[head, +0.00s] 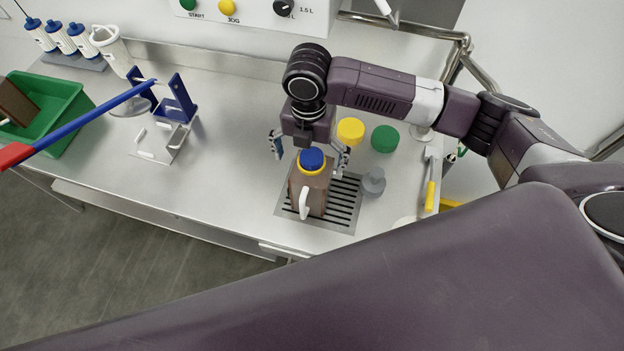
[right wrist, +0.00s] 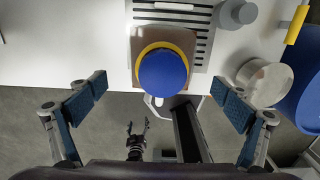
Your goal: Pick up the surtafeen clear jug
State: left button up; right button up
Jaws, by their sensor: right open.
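A brown-looking jug (head: 308,190) with a blue cap (head: 312,159), a yellow collar and a white handle stands upright on a slotted grate (head: 345,205). Any label on it is too small to read. My right gripper (head: 308,151) is open above the jug, with one finger to each side of its cap and no visible contact. In the right wrist view the blue cap (right wrist: 163,73) lies between and beyond the spread fingers. My left gripper (right wrist: 138,130) shows small and open in the right wrist view, low over the floor.
A grey capped bottle (head: 373,182) stands right of the jug. Yellow (head: 351,130) and green (head: 384,138) lids lie behind. A yellow-handled tool (head: 430,185) lies further right. A blue stand (head: 175,105) and green bin (head: 55,105) are left. The counter between stand and jug is clear.

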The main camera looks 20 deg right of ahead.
aim_at(309, 188)
jog(key=shift+s+f+p, duration=0.3)
jog(key=shift+f+p, duration=0.25)
jog(key=shift+f, duration=0.3)
jog(key=shift+w+d+f+p, duration=0.1)
jog(key=shift+f+p, duration=0.35)
jog(key=shift+f, duration=0.35)
jog(key=shift+w+d+f, duration=0.1)
jog(key=shift+f, duration=0.5)
jog(key=shift+w+d+f, duration=0.1)
jog(key=shift+f, duration=0.45)
jog(key=shift+a+f, duration=0.15)
jog(key=shift+a, duration=0.05)
jog(key=c, duration=2)
jog(key=shift+w+r, duration=0.15)
jog(key=shift+r, duration=0.05)
jog(key=shift+c, duration=0.9)
pick_arm(q)
jog(key=shift+s+a+r, duration=0.2)
jog(key=shift+s+r, duration=0.4)
jog(key=shift+s, duration=0.05)
jog(key=shift+s+a+r, duration=0.15)
jog(key=shift+s+r, duration=0.4)
jog(key=shift+s, duration=0.05)
jog(key=shift+w, duration=0.1)
